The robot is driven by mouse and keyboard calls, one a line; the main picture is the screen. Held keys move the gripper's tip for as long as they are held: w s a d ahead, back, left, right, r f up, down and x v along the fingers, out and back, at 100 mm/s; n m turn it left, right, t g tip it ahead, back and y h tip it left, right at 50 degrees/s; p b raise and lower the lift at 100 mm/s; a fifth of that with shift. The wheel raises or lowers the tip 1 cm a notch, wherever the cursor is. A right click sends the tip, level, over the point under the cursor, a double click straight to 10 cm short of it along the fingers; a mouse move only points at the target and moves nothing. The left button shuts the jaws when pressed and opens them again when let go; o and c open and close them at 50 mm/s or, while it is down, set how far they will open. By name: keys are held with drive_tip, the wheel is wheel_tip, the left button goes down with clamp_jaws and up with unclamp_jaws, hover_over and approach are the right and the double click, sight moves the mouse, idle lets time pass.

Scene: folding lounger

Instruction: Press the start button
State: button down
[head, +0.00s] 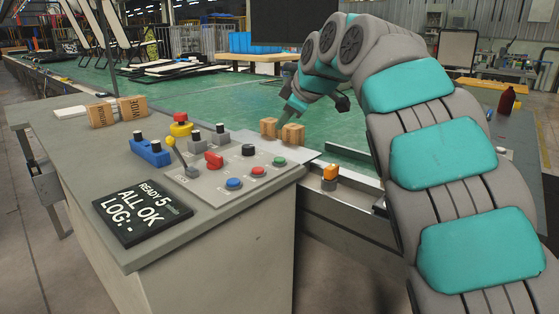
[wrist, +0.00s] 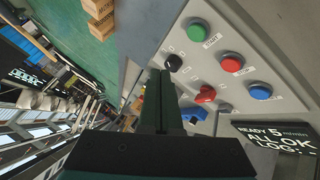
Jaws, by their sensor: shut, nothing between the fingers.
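The start button is a round green button (head: 280,161) at the far right corner of the grey control panel (head: 208,186). In the wrist view the green button (wrist: 199,33) is at upper right, with the word START beside it. My gripper (head: 290,111) appears beyond the panel, over the green surface in the head view. In the wrist view my gripper (wrist: 160,74) has its dark fingers together and empty, pointing to the left of the green button and apart from it.
A red stop button (wrist: 231,62), a blue button (wrist: 260,91), a black knob (wrist: 174,62) and a red switch (wrist: 205,94) share the panel. Wooden blocks (head: 291,134) stand behind it. A display (head: 143,211) reads READY and ALL OK. An orange-topped button (head: 330,172) stands to the right.

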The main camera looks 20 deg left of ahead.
drive_tip(key=b, duration=0.3)
hover_over(283, 161)
wheel_tip(283, 161, down, 5)
drive_tip(key=shift+w, duration=0.1)
drive_tip(key=shift+f+b, duration=0.6)
drive_tip(key=shift+f, duration=0.1)
idle(1.3)
drive_tip(key=shift+f+b, duration=0.3)
drive_tip(key=shift+b, duration=0.4)
